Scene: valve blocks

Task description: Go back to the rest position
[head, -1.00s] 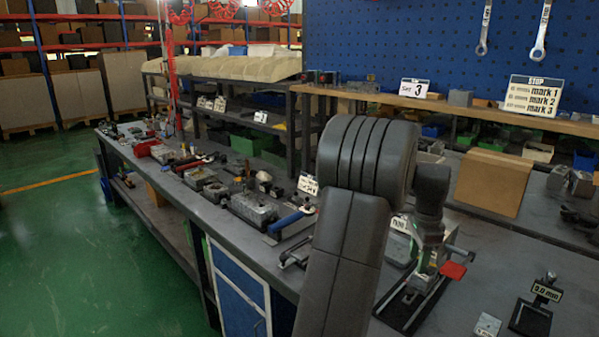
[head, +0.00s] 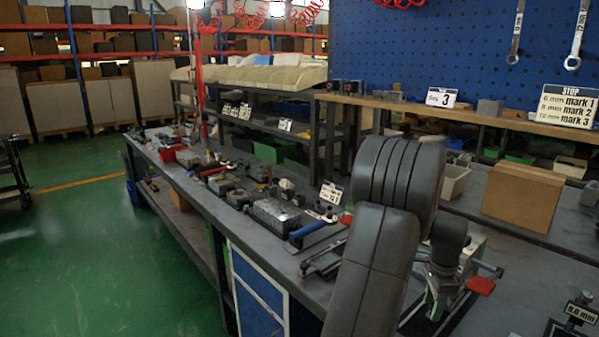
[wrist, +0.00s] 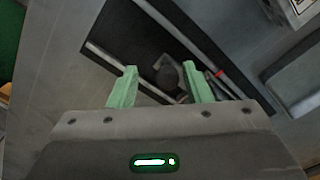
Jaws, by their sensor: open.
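My gripper (wrist: 158,88) shows in the wrist view with its two green fingers apart and nothing between them. Below the fingers is a dark rectangular plate or recess with a small dark round part (wrist: 166,74) in it; I cannot tell the gap between them. In the head view my dark arm rises at the centre right and hides part of the bench (head: 470,318).
Valve blocks (head: 276,216) and tools lie along the bench to the left. A cardboard box (head: 522,197) stands at the back right. A stand marked 9.0 mm (head: 581,313) is at the right edge. Green floor (head: 110,260) at the left is open, with a dark cart (head: 12,175) at its edge.

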